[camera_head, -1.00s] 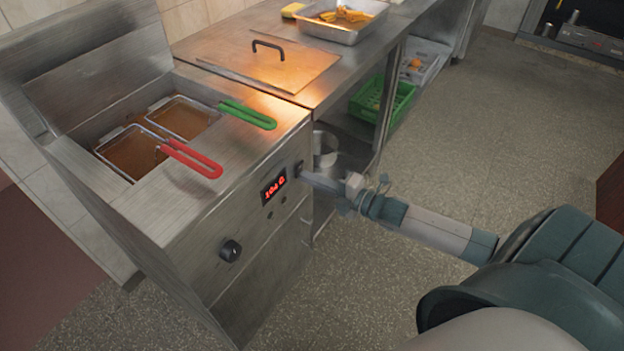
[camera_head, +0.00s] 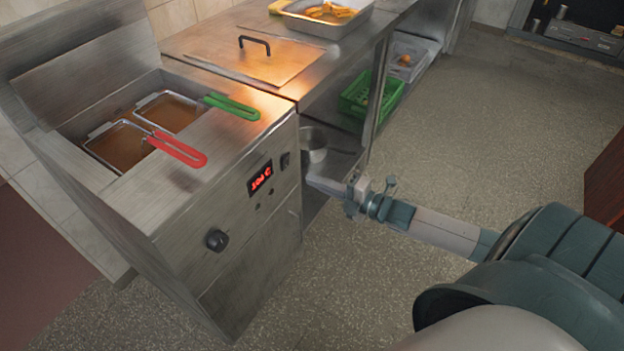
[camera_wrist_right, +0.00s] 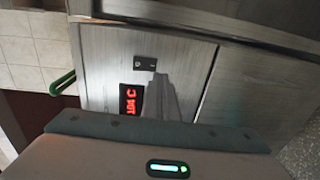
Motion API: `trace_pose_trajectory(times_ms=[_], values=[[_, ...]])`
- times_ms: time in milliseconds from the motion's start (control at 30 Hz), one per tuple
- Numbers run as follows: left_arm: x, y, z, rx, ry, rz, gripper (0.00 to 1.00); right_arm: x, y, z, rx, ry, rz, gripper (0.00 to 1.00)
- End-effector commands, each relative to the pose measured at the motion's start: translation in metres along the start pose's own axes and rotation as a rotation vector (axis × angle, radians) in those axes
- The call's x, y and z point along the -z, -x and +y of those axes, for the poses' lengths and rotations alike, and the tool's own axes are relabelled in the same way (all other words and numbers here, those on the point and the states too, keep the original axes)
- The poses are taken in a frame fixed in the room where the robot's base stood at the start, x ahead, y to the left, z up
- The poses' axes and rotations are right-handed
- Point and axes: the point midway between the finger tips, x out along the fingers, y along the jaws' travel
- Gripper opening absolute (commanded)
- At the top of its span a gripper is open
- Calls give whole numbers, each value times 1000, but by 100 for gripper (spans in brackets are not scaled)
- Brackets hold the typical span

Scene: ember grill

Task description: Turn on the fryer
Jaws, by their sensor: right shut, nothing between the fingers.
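The steel fryer (camera_head: 190,215) stands at the left with two oil baskets on top, one with a red handle (camera_head: 178,150) and one with a green handle (camera_head: 232,106). Its front panel has a lit red display (camera_head: 260,178), a small dark switch (camera_head: 285,160) and a black knob (camera_head: 217,240). My right gripper (camera_head: 314,182) is shut and empty, a short way right of the switch and apart from the panel. In the right wrist view, the shut fingers (camera_wrist_right: 160,98) point at the panel, below the switch (camera_wrist_right: 145,64) and beside the display (camera_wrist_right: 130,100). My left gripper is not in view.
A steel counter (camera_head: 225,52) adjoins the fryer, with a handled lid (camera_head: 265,65) and a tray of food (camera_head: 290,22). A green crate (camera_head: 352,98) and a metal pot (camera_head: 314,150) sit on the lower shelf. The floor (camera_head: 450,130) to the right is open.

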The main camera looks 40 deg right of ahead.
Motion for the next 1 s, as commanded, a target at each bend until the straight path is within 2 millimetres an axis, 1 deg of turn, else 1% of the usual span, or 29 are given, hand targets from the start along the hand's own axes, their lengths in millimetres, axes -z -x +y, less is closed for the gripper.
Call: trace_pose_trajectory(times_ms=[267,400,500,700,1000], values=[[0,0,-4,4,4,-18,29,0,36,-10,3,0,0,0],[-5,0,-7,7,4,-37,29,0,53,-13,3,-1,0,0],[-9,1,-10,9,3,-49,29,0,62,-14,1,0,0,0],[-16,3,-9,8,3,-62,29,0,72,-15,1,1,0,0],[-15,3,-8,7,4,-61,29,0,73,-15,0,1,0,0]])
